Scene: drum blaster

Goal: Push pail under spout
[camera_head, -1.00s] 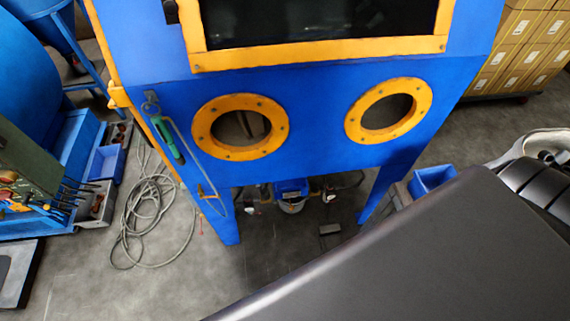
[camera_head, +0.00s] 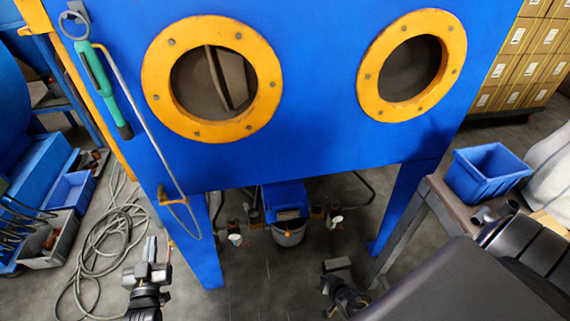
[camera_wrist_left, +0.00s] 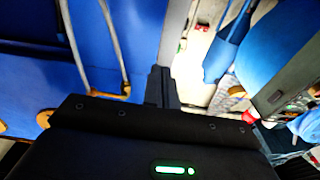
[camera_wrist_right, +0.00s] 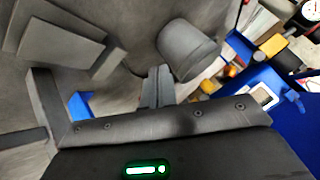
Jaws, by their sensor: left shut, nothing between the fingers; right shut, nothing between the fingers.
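The grey pail (camera_head: 289,236) stands under the cabinet, below and partly in front of a blue unit (camera_head: 284,194) with a small outlet; I cannot tell how exactly they line up. In the right wrist view the pail (camera_wrist_right: 188,50) lies just beyond and to the right of my right gripper (camera_wrist_right: 158,88), whose fingers are shut and empty. In the head view my right gripper (camera_head: 328,284) is low, right of the pail and apart from it. My left gripper (camera_head: 150,250) is shut and empty, beside the cabinet's left front leg.
The blue cabinet (camera_head: 310,130) has two yellow-ringed ports and legs on either side of the pail. A hose coil (camera_head: 100,235) lies left. A blue bin (camera_head: 487,172) stands on a bench at right.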

